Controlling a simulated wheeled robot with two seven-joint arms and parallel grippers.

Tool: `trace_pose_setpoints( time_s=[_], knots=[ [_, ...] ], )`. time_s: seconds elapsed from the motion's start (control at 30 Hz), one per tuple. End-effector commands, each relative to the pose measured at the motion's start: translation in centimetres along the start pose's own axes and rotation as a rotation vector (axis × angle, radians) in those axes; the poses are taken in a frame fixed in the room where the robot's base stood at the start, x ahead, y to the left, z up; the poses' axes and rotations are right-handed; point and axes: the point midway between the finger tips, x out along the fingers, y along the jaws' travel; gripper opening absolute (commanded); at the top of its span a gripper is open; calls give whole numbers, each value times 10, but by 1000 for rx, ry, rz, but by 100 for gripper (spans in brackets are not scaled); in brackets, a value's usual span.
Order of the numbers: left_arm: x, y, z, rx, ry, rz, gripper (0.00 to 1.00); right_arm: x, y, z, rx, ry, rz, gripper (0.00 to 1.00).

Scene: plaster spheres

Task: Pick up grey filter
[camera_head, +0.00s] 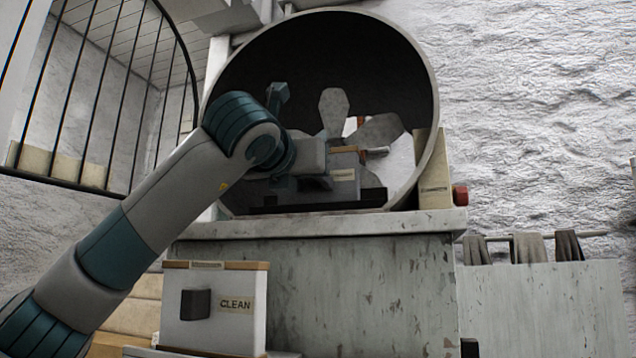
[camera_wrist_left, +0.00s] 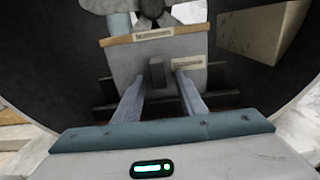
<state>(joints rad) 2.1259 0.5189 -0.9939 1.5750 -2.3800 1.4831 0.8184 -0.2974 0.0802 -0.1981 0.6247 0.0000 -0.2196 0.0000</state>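A grey box-shaped filter (camera_head: 347,188) with a wooden strip along its top and a small unreadable label sits inside the round duct (camera_head: 432,95), below the fan. In the left wrist view the filter (camera_wrist_left: 124,68) faces me, with a dark block handle (camera_wrist_left: 157,73) on its front. My left gripper (camera_head: 322,182) reaches into the duct in front of the filter. In the left wrist view the gripper (camera_wrist_left: 160,92) is open, its fingers apart on either side of the handle's line. I cannot tell whether they touch the filter. My right gripper is not in view.
A pale filter box (camera_head: 240,328) labelled CLEAN, with a dark handle, stands low in front. The fan (camera_head: 335,110) is just above the grey filter. A beige block (camera_head: 434,170) stands at the duct's right rim. Grey cloths (camera_head: 528,247) hang at right.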

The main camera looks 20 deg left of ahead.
Motion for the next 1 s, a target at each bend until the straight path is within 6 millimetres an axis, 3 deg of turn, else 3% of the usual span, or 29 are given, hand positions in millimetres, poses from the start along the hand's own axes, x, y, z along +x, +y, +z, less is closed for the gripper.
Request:
trace_pose_setpoints(
  time_s=[0.23,0.4,0.77,1.0],
  knots=[
    [0,0,0,0,0,0,35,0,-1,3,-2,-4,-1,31],
    [0,0,0,0,0,0,0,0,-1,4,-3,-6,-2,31],
    [-1,0,2,0,-1,0,0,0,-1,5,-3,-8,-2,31],
    [-1,0,13,-2,-2,-1,0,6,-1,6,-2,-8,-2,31]
  ],
)
